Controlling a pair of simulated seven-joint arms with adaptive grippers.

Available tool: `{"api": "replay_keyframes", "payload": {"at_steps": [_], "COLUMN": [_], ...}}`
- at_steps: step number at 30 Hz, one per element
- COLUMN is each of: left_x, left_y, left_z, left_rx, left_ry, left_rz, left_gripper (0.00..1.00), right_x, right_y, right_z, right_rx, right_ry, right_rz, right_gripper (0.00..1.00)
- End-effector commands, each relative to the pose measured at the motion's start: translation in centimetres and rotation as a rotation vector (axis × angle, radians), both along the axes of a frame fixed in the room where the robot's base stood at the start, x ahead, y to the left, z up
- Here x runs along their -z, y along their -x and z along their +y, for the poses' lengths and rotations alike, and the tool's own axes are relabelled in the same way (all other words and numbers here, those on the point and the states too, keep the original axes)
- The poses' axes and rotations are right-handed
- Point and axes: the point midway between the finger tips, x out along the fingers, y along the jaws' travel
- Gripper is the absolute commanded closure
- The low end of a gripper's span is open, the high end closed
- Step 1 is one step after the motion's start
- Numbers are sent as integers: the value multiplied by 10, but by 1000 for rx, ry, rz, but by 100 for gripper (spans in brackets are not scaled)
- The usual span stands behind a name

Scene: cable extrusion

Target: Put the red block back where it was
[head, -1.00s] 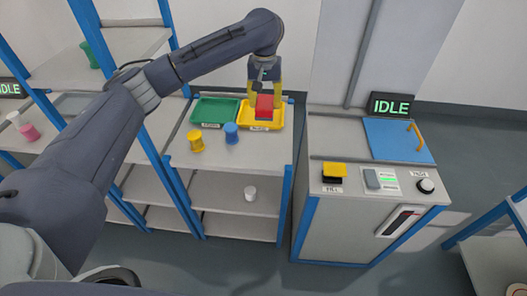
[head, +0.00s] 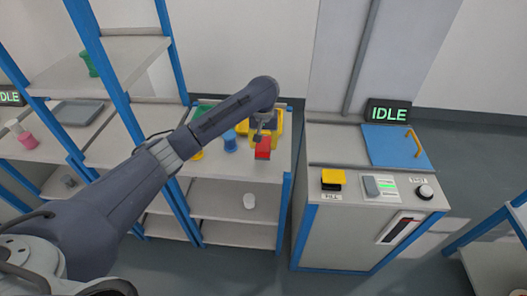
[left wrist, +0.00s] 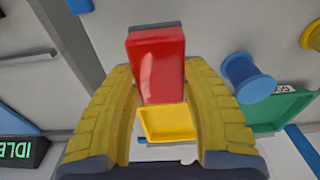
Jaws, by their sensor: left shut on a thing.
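The red block (head: 263,148) is held by my left gripper (head: 265,136), in front of the yellow tray. In the left wrist view the red block (left wrist: 157,65) sits between the two yellow fingers of my left gripper (left wrist: 160,90), with a dark edge along its far end. The yellow tray (head: 280,128) is on the shelf top, partly hidden by the gripper; its bare inside shows in the left wrist view (left wrist: 163,122). My right gripper is not in view.
A blue spool (head: 230,141) stands left of the block, with a mostly hidden yellow spool (head: 197,155) and green tray (head: 203,107) nearby. The machine with the IDLE sign (head: 388,113) stands to the right.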

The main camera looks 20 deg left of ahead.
Motion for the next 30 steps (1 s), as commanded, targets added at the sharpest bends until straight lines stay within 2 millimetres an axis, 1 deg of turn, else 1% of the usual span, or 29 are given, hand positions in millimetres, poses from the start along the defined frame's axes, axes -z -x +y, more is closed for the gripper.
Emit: {"api": "replay_keyframes", "payload": {"at_steps": [5, 12, 15, 28, 29, 30], "left_x": [9, 38, 44, 48, 48, 48], "left_y": [0, 1, 0, 0, 0, 0], "left_z": [-1, 0, -1, 0, 0, 0], "left_rx": [0, -1, 0, 1, 1, 1], "left_ry": [1, 1, 0, 0, 0, 0], "left_rz": [2, 3, 1, 0, 0, 0], "left_gripper": [95, 95, 95, 95, 49, 45], "right_x": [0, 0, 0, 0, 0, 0], "right_y": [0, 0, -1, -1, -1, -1], "right_z": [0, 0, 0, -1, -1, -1], "right_rx": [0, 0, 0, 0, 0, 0], "right_ry": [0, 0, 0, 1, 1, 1], "right_rz": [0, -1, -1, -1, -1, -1], "right_gripper": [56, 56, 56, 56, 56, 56]}}
